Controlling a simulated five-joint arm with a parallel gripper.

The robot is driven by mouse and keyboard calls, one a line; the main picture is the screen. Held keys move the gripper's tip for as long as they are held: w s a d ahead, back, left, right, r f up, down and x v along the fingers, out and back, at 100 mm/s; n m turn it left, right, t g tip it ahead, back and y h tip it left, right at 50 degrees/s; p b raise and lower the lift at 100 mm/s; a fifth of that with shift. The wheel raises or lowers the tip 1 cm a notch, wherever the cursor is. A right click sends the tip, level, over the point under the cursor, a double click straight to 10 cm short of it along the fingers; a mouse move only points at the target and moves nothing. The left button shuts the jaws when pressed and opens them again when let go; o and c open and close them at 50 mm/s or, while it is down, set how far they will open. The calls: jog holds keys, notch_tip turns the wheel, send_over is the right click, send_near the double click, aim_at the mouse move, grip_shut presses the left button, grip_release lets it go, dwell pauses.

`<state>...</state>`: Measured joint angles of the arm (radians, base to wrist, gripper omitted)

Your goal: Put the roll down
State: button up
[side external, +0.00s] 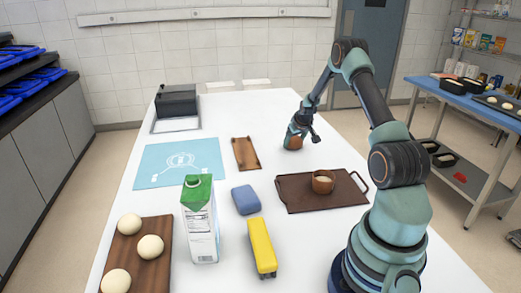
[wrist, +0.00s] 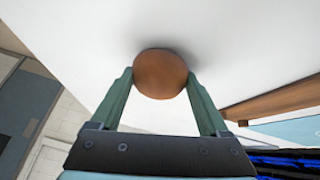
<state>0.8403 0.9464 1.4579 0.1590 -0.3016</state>
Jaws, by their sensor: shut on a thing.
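The roll is a round brown piece (wrist: 160,74), held between the two fingers of my gripper (wrist: 161,90) in the wrist view. In the side view my gripper (side external: 297,140) is over the white table, right of the small wooden board, and the brown roll (side external: 293,143) shows at its fingertips. My gripper is shut on the roll. The roll is close to the white table top (wrist: 75,20), with a soft shadow beside it. I cannot tell whether it touches the table.
A small wooden board (side external: 246,153) lies left of the roll. A dark brown tray (side external: 343,193) with a brown cup (side external: 323,182) is nearer the camera. Table around the roll is clear.

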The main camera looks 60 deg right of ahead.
jog(key=shift+f, duration=0.1)
jog(key=o, duration=1.2)
jog(key=v, duration=1.2)
jog(key=w+a+r+n+y, duration=0.1)
jog(key=a+r, duration=0.3)
jog(key=a, duration=0.3)
jog(key=w+a+r+n+t+y, duration=0.1)
jog(key=a+r, duration=0.3)
jog(key=a, duration=0.3)
jog(key=w+a+r+n, duration=0.1)
jog(key=a+r, duration=0.2)
jog(key=a, duration=0.5)
jog(key=s+a+r+n+y, duration=0.1)
jog(key=s+a, duration=0.4)
jog(key=a, duration=0.4)
jog(key=s+a+r+n+y, duration=0.2)
jog(key=s+a, duration=0.3)
jog(key=a, duration=0.4)
jog(key=shift+s, duration=0.15)
jog(key=shift+r, duration=0.2)
